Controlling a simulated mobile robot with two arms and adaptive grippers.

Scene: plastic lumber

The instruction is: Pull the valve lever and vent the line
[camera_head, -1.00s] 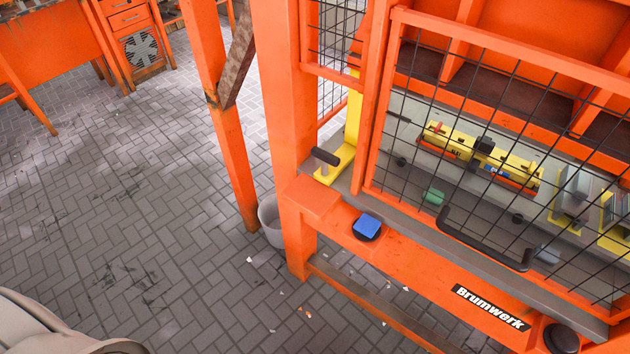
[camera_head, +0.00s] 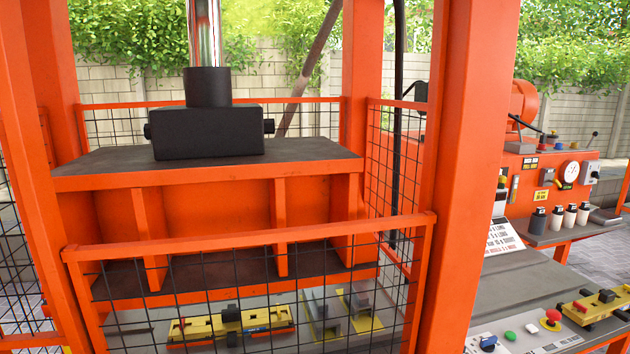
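Neither of my grippers shows in the head view. An orange power unit (camera_head: 530,190) stands at the right, behind the press frame. On its front are a round white dial gauge (camera_head: 570,170) and a small yellow part (camera_head: 561,184) beside it. A thin lever with a dark knob (camera_head: 594,134) sticks up at its top right. I cannot tell which of these is the valve lever. A small grey box (camera_head: 592,172) is right of the gauge. The labels are too small to read.
An orange press with a mesh guard (camera_head: 250,245) fills the left and middle. Its thick post (camera_head: 470,150) stands between it and the power unit. A grey bench (camera_head: 540,285) at lower right carries buttons, a red mushroom button (camera_head: 551,317) and a yellow mould (camera_head: 597,306). Several bottles (camera_head: 572,212) stand on a shelf.

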